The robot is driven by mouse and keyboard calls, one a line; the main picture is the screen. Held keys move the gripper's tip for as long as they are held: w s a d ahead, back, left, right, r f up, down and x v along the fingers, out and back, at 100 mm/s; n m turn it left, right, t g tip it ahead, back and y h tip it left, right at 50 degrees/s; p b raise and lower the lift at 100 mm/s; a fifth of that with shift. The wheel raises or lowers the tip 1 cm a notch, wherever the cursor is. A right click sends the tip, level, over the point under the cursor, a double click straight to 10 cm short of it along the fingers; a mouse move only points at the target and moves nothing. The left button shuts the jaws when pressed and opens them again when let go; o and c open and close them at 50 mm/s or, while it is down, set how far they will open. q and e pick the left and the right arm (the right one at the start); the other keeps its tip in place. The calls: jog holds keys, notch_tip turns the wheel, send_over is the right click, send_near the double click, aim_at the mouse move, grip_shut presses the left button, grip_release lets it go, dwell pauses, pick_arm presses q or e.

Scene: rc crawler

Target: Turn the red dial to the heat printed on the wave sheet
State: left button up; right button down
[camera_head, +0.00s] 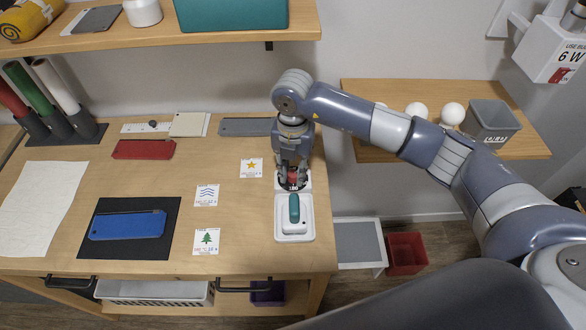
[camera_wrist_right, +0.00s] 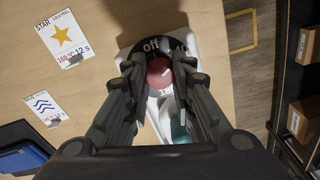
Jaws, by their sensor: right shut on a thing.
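The red dial (camera_wrist_right: 159,73) sits on a white base with a black ring that reads "off"; its other markings are partly covered by my fingers. My right gripper (camera_head: 292,183) points down over it and is shut on the dial, with one finger on each side. In the head view only a little red shows between the fingers. The wave sheet (camera_head: 207,195) lies on the table left of the dial, between the star sheet and the tree sheet. It also shows in the right wrist view (camera_wrist_right: 42,107), its print too small to read. My left gripper is in neither view.
A white unit with a teal handle (camera_head: 294,208) stands just in front of the dial. The star sheet (camera_head: 251,168) and tree sheet (camera_head: 207,241) lie nearby. A blue case (camera_head: 128,225) rests on a black mat. The table's right edge is close to the dial.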

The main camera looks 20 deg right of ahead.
aim_at(293, 173)
jog(key=c, duration=1.3)
grip_release()
notch_tip(293, 173, up, 12)
jog(key=shift+r, duration=0.1)
